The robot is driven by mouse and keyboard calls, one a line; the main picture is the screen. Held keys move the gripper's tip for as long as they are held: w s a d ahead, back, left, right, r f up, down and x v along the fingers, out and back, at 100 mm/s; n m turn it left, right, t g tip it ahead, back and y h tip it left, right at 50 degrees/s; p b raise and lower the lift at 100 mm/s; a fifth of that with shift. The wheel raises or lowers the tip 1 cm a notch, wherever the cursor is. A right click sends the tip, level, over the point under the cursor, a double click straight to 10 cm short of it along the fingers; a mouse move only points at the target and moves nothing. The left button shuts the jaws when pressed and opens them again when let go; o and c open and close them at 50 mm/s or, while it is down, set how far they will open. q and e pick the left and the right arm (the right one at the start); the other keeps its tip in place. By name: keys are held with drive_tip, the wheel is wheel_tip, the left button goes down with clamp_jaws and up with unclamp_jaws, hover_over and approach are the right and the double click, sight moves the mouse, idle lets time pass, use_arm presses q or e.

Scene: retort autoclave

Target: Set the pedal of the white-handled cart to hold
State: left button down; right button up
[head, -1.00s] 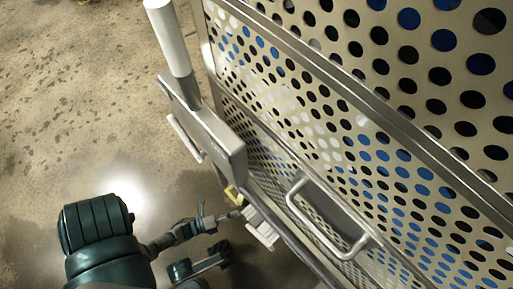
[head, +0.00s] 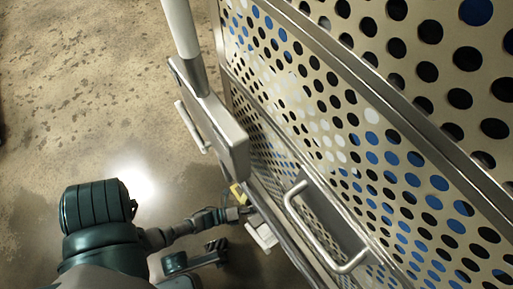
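The cart is a perforated metal cage with a white upright handle (head: 180,28) on a grey metal bracket (head: 210,112). A small pale pedal (head: 262,234) sits low at its near corner, just below a yellow piece (head: 238,194). My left gripper (head: 234,230) comes in from the bottom left. Its two dark fingers are spread apart, with nothing visible between them. The upper fingertip is right beside the pedal and the yellow piece; I cannot tell whether it touches. My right gripper is not in view.
A metal loop handle (head: 322,235) sticks out of the cart's perforated side panel (head: 400,130). A small pale bar (head: 192,127) projects from the bracket. The stained concrete floor (head: 80,90) at the left is clear.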

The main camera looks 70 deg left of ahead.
use_arm(q)
drive_tip(key=shift+f, duration=0.1)
drive_tip(key=shift+a+f+n+t, duration=0.1)
drive_tip(key=shift+f+n+t, duration=0.2)
drive_tip(key=shift+f+n, duration=0.55)
drive_tip(key=shift+s+f+n+t+h, duration=0.1)
drive_tip(key=shift+f+n+t+h, duration=0.35)
drive_tip(key=shift+n, duration=1)
drive_tip(key=shift+f+y, duration=0.15)
drive_tip(key=shift+y, duration=0.2)
drive_tip(key=c, duration=1.2)
unclamp_jaws()
